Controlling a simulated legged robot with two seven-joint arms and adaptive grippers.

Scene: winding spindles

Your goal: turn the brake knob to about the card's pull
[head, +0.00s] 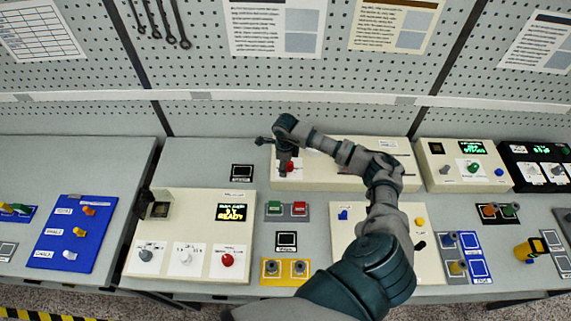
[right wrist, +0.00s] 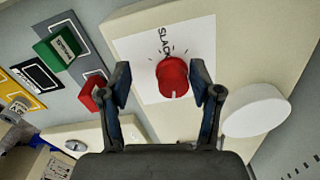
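A red knob (right wrist: 172,76) sits on a white square plate marked "SLACK" (right wrist: 150,50) in the right wrist view. A pale line on the knob points toward the bottom of that picture. In the head view the knob (head: 289,167) is on a long beige panel (head: 335,181) at the back. My right gripper (right wrist: 161,82) is open, with one finger on each side of the knob and visible gaps between. It also shows in the head view (head: 286,166), over the knob. My left gripper is out of view. The sheets (head: 274,27) on the pegboard are too small to read.
A beige box (head: 180,205) with a green "READY" display and its own red knob (head: 227,260) stands front left. In the wrist view a white round part (right wrist: 257,110) is right of the fingers.

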